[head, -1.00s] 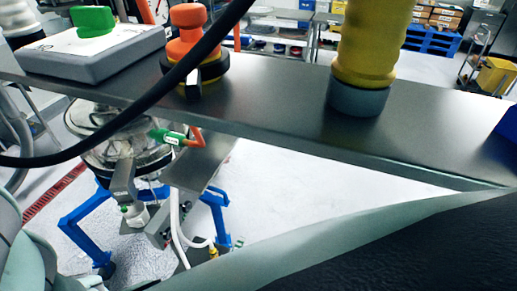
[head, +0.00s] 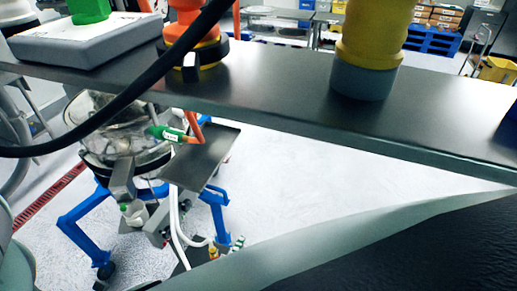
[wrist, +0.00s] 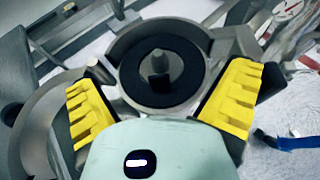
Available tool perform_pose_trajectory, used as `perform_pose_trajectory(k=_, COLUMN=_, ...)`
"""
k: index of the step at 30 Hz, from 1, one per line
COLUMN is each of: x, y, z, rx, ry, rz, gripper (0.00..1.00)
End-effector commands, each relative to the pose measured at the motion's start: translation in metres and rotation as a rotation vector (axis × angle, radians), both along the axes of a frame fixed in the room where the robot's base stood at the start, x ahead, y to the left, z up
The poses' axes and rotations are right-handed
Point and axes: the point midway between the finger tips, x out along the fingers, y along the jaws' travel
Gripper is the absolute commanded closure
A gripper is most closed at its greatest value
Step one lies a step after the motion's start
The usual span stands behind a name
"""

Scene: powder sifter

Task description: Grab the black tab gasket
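In the head view, a black ring-like part with a small tab (head: 216,50) lies around the base of an orange stacked piece (head: 190,30) on the dark shelf. It looks like the tab gasket, partly hidden by a black cable. In the wrist view, a flat black ring (wrist: 190,72) sits inside a grey round rim (wrist: 128,50), with a grey knob in its middle. I cannot tell whether this is the same part. My gripper (wrist: 160,78) is open, its yellow-padded fingers to either side of the ring. The gripper does not show in the head view.
On the shelf (head: 270,85) stand a grey box (head: 85,42) with a green piece (head: 88,10) and a yellow tube with a grey base (head: 363,75). A black cable (head: 130,95) crosses the view. Below is a blue-legged stand (head: 82,220) with a metal vessel.

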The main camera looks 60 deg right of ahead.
Motion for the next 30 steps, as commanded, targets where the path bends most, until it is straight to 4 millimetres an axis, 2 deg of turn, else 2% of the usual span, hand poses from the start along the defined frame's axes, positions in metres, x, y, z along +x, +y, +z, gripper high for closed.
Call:
perform_pose_trajectory(k=2, x=-0.0004, y=0.0003, z=0.0001, rx=0.000, ry=0.000, rz=0.001, gripper=0.07)
perform_pose_trajectory(k=16, x=-0.0001, y=0.0003, z=0.0005, rx=0.001, ry=0.000, rz=0.001, gripper=0.56)
perform_pose_trajectory(k=30, x=-0.0001, y=-0.0002, z=0.0007, rx=0.000, ry=0.000, rz=0.000, gripper=0.58)
